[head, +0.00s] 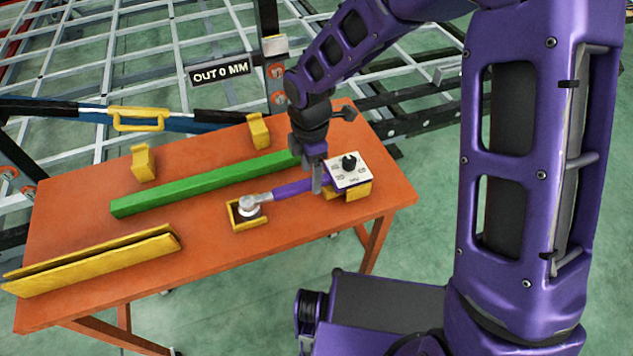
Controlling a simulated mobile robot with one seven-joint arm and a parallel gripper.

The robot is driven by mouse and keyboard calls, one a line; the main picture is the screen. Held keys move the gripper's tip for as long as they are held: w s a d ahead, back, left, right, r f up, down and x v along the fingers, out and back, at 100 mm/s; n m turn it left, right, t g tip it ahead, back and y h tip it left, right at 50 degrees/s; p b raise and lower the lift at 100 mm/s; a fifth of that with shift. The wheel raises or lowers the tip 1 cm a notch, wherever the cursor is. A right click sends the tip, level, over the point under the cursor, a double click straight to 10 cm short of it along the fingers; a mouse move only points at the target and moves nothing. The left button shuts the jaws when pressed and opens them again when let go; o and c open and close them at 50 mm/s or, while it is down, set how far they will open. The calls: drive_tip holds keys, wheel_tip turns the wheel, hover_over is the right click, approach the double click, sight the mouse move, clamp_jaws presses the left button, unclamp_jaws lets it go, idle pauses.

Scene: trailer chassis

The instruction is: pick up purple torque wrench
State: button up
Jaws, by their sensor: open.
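The purple torque wrench (291,188) lies on the orange table, right of its middle. Its grey round head (248,206) rests in a small yellow holder (234,217) at the left, and its handle runs right toward a white panel with a black knob. My gripper (318,184) points down at the handle near the panel. Its jaws are open; they appear close to or around the handle, but the exact contact is hidden by the fingers and the small scale.
The orange table (85,210) carries a green bar (200,186) behind the wrench, a yellow channel (95,262) at front left and two yellow blocks (143,163) at the back. The white panel (347,171) stands close right of my gripper. A grey frame (110,45) lies behind.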

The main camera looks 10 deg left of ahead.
drive_tip(key=f, duration=0.5)
drive_tip(key=shift+w+d+b, duration=0.15)
drive_tip(key=shift+d+b, duration=0.05)
drive_tip(key=shift+b, duration=0.2)
drive_tip(key=shift+r, duration=0.1)
clamp_jaws()
